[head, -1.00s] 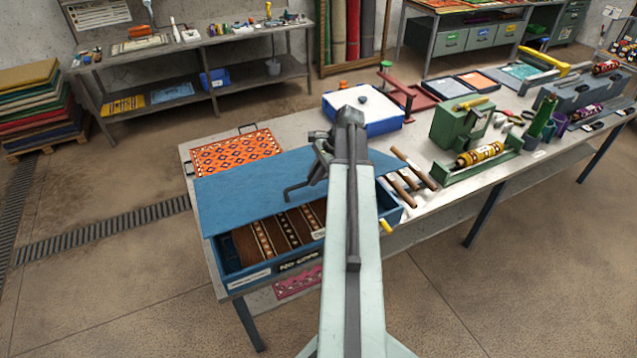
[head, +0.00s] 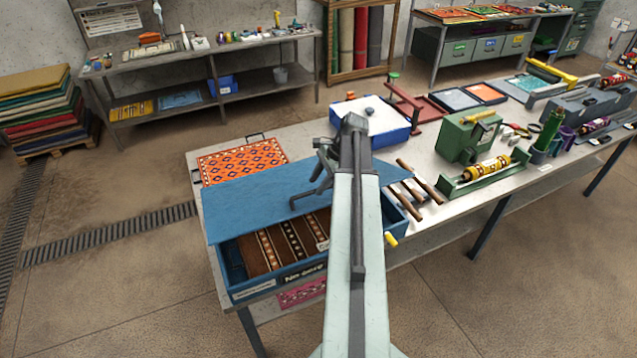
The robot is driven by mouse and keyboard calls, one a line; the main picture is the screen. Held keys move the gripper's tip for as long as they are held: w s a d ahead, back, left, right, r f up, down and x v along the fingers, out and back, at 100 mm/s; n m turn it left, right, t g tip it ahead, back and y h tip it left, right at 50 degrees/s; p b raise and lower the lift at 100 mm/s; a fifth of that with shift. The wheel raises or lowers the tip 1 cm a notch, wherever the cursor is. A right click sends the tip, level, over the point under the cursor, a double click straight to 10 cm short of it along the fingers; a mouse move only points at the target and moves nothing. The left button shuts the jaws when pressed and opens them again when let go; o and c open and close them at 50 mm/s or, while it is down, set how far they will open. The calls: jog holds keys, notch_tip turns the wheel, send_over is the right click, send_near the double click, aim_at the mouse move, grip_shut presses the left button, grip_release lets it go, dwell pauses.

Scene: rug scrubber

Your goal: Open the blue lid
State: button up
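The blue lid (head: 255,198) is a flat panel over the blue box (head: 393,214) on the near left of the workbench. It covers the back part of the box, while the front is uncovered and shows dark patterned rugs (head: 265,250). My pale arm reaches up the middle of the head view, across the box's right part. My gripper (head: 322,165) is dark and small, over the lid's right part. A dark bent bar (head: 304,199) shows just below it on the lid; I cannot tell whether they touch. The arm hides the lid's right part, and the finger gap is unclear.
An orange patterned rug (head: 240,160) lies behind the lid. Wooden-handled tools (head: 420,185) lie to the right of the box, and a blue-sided white tray (head: 375,115) stands behind. A green machine (head: 467,138) and rollers fill the bench's right side. Floor is clear in front.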

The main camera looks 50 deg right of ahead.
jog(key=p+v, duration=0.3)
jog(key=shift+r+p, duration=0.3)
jog(key=shift+r, duration=0.15)
jog(key=s+d, duration=0.5)
jog(key=s+d+b, duration=0.1)
jog(key=s+d, duration=0.1)
jog(key=s, duration=0.1)
jog(key=shift+s+d+f, duration=0.15)
jog(key=shift+d+f, duration=0.15)
jog(key=shift+f, duration=0.1)
jog(key=shift+s+d, duration=0.3)
